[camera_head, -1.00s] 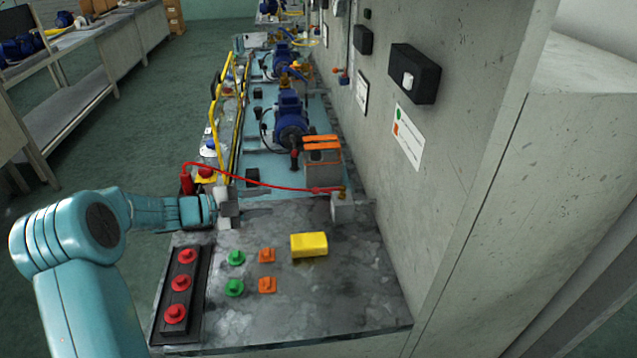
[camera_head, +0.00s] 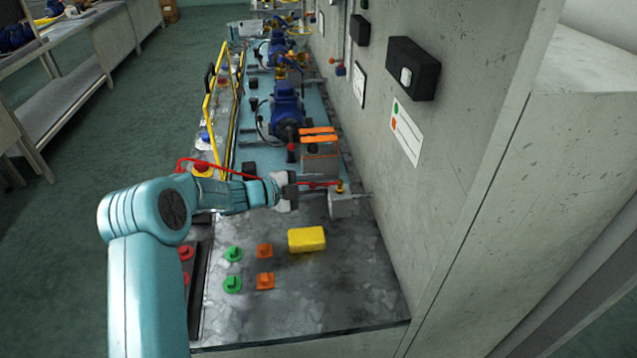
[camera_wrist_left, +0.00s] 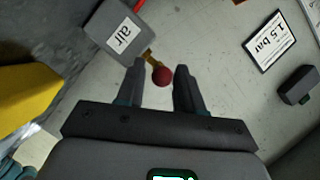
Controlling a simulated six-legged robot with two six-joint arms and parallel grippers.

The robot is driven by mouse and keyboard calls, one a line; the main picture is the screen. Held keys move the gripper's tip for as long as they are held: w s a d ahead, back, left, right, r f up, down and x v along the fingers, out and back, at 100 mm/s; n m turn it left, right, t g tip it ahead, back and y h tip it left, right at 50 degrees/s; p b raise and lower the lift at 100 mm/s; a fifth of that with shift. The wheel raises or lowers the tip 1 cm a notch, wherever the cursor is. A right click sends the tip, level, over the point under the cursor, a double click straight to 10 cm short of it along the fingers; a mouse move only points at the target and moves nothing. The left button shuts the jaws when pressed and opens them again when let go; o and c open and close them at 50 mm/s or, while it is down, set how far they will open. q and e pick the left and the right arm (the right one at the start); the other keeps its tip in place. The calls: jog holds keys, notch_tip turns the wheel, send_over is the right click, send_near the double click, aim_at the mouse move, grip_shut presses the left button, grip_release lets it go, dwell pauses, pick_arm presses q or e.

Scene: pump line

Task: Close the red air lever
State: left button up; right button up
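The red air lever (camera_head: 318,184) sticks out to the left from a brass valve (camera_head: 340,186) on a small grey box (camera_head: 348,205) beside the wall. In the left wrist view, the grey box (camera_wrist_left: 113,27) carries the label "air". The lever's red round end (camera_wrist_left: 162,76) shows between the two fingers of my left gripper (camera_wrist_left: 159,68), with gaps on both sides. My left gripper (camera_head: 297,191) is open, just left of the valve, and hides part of the lever in the head view. My right gripper is not in view.
A yellow block (camera_head: 307,239) lies on the bench near the grey box. Green buttons (camera_head: 233,254) and orange pieces (camera_head: 265,250) are in front of my arm. An orange-topped unit (camera_head: 320,150) and blue pump (camera_head: 287,112) stand behind. The concrete wall (camera_head: 450,180) bounds the right.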

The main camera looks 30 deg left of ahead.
pick_arm(q)
jog(key=shift+x, duration=0.8)
jog(key=shift+a, duration=0.1)
grip_shut()
jog(key=shift+w, duration=0.1)
